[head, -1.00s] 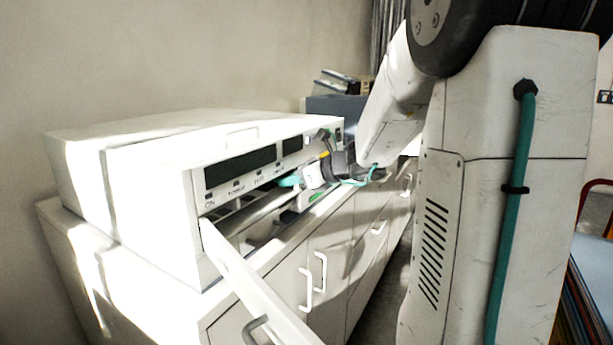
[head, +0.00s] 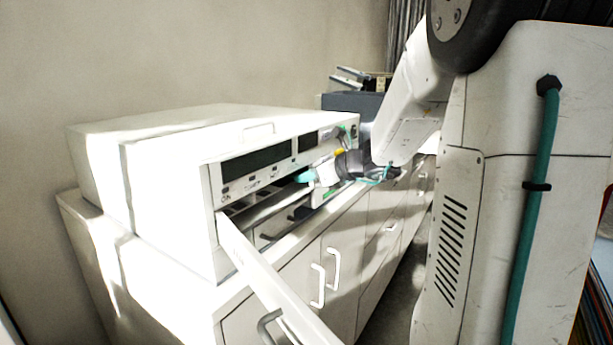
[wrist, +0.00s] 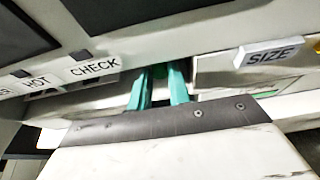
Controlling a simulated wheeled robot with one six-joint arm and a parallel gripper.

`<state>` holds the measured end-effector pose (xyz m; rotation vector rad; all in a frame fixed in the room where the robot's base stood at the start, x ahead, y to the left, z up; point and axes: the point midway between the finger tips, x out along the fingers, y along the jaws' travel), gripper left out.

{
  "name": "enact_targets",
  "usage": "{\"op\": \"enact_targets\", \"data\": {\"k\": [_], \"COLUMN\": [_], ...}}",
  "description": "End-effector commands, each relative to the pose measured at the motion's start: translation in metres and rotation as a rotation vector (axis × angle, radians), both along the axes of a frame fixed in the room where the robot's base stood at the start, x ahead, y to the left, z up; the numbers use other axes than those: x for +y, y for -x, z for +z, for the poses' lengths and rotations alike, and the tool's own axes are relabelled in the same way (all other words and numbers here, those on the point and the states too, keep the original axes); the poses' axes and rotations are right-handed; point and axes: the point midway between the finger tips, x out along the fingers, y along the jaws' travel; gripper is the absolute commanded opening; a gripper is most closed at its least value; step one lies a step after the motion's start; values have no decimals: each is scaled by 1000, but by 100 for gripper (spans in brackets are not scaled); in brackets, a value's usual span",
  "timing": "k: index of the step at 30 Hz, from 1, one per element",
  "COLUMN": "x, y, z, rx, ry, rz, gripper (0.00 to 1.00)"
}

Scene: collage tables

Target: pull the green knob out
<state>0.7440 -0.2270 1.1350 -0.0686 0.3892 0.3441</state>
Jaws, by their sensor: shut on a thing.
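My gripper (head: 304,176) has teal fingers and reaches in from the right to the front of the white machine (head: 160,140). In the wrist view, my gripper (wrist: 160,85) has its two fingers a little apart, pointing at the front between the CHECK label (wrist: 93,68) and the SIZE label (wrist: 268,54). It is shut on a narrow thing there, seemingly the green knob. The fingers and shadow hide most of that thing, so I cannot make out its shape or how far out it stands.
A long white flap (head: 270,285) stands open at the machine's lower left front. White cabinets (head: 340,260) with bar handles are below. A dark grey box (head: 340,101) stands behind. My arm fills the right side.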

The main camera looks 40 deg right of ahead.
Motion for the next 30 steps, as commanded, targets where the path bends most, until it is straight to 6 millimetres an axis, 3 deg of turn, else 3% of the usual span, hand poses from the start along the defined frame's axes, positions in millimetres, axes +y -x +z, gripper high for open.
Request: {"op": "enact_targets", "data": {"k": [30], "x": [-10], "y": [25], "z": [1], "rx": [-2], "ry": [2], "rz": [-2], "gripper": [0]}}
